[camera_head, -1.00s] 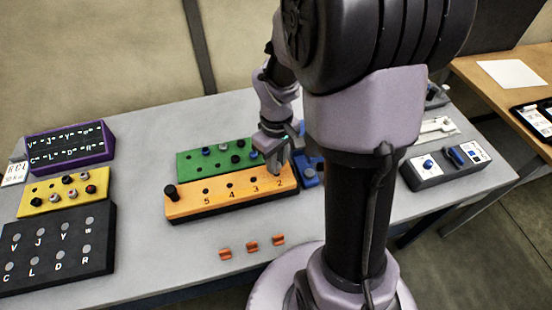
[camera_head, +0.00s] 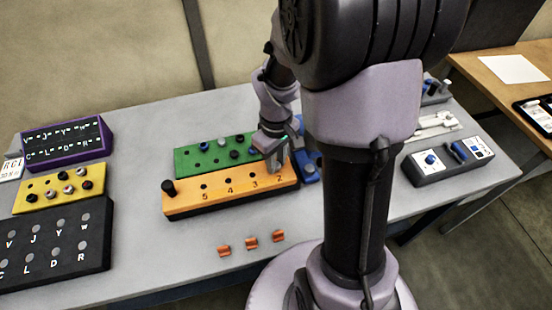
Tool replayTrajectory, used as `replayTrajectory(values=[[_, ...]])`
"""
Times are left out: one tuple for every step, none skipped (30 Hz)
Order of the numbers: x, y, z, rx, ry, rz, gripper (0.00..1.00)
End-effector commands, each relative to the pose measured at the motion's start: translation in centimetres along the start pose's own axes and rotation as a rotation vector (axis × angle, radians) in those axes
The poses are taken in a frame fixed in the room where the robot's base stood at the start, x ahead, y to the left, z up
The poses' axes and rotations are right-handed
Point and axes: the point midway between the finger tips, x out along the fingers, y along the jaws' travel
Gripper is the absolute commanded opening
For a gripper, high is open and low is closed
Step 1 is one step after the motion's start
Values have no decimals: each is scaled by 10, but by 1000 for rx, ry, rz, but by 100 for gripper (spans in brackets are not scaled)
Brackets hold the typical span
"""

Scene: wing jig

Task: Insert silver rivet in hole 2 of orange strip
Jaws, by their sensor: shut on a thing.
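The orange strip (camera_head: 215,204) lies on the grey table, with holes numbered 5, 4, 3, 2 from left to right. A black peg (camera_head: 169,188) stands at its left end. My gripper (camera_head: 274,164) is low over the right end of the strip, right by the number 2, and hides hole 2. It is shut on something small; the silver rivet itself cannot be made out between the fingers. Whether it is in the hole or above it cannot be told.
A green strip (camera_head: 190,163) with several pegs lies just behind the orange one. A blue part (camera_head: 310,172) is close right of my gripper. Several orange clips (camera_head: 251,243) lie in front. A yellow block (camera_head: 36,199) and a black lettered block (camera_head: 95,262) stand left.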

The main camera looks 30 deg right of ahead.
Motion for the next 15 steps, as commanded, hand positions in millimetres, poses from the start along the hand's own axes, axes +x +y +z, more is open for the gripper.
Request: replayTrajectory(values=[[3,0,0,0,0,0,0],[3,0,0,0,0,0,0],[3,0,0,0,0,0,0],[2,0,0,0,0,0,0],[2,0,0,0,0,0,0],[2,0,0,0,0,0,0],[2,0,0,0,0,0,0],[2,0,0,0,0,0,29],[2,0,0,0,0,0,37],[2,0,0,0,0,0,43],[2,0,0,0,0,0,49],[2,0,0,0,0,0,49],[2,0,0,0,0,0,49],[2,0,0,0,0,0,49],[2,0,0,0,0,0,49]])
